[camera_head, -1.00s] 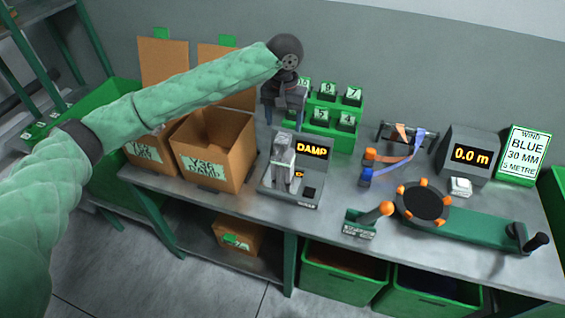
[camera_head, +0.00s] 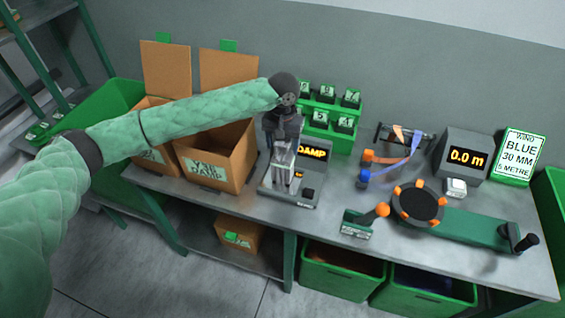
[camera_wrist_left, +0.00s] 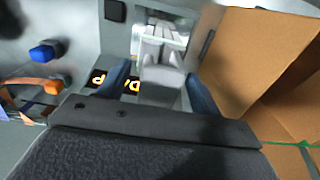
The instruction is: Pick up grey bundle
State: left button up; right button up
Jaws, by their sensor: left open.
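The grey bundle (camera_head: 281,166) stands upright on the grey device with the lit "DAMP" display (camera_head: 313,152). My left gripper (camera_head: 285,146) has come down over the bundle from above, with the arm reaching in from the left. In the left wrist view the bundle (camera_wrist_left: 160,58) lies between the two dark fingers of my open left gripper (camera_wrist_left: 158,92). I cannot tell whether the fingers touch it. The device's display is partly hidden behind the fingers there. My right gripper is not in view.
Open cardboard boxes (camera_head: 222,160) stand left of the device. A green rack with numbered blocks (camera_head: 343,142) is behind it. To the right are a spool stand (camera_head: 400,138), the "0.0 m" counter (camera_head: 462,158) and a winder with orange pegs (camera_head: 440,212).

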pick_arm(q)
grip_shut()
dwell(0.3)
